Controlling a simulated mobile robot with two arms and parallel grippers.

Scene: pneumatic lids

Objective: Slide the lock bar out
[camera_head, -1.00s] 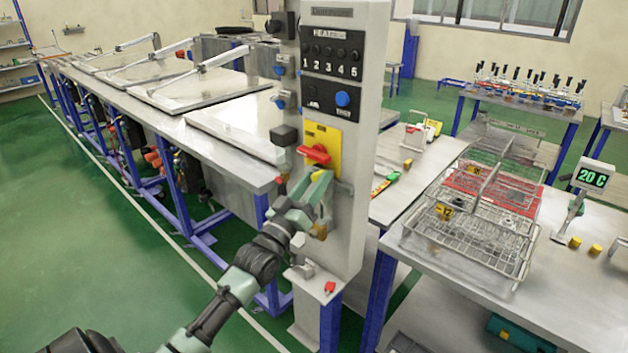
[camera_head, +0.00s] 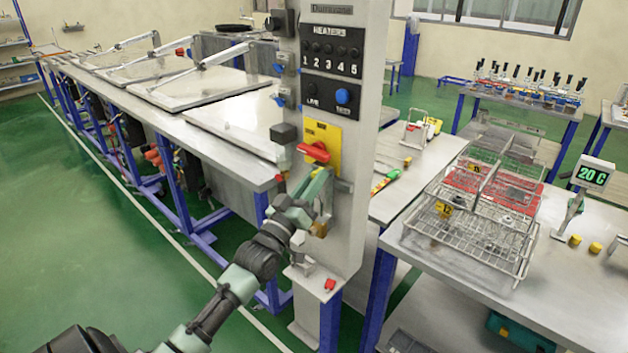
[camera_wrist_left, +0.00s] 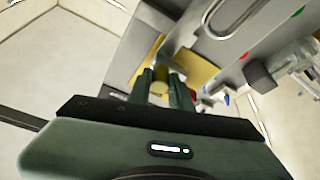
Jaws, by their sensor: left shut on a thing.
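My left gripper (camera_head: 322,184) is at the grey column, just under the yellow plate (camera_head: 336,138) with the red rotary handle (camera_head: 313,152). Its two fingers show in the left wrist view (camera_wrist_left: 162,86), close together around a short olive-brass piece (camera_wrist_left: 160,75), which I take to be the end of the lock bar. In the head view the fingers hide most of the lock bar; a small grey metal part (camera_head: 343,186) shows just right of them. A brass piece (camera_head: 320,229) hangs below the fingers. My right gripper is not in view.
The column (camera_head: 372,120) carries a heater panel (camera_head: 331,50). A red item (camera_head: 330,284) lies on the ledge below. A long bench with white lids (camera_head: 238,125) stands left, and a table with wire baskets (camera_head: 470,238) right. The green floor at left is clear.

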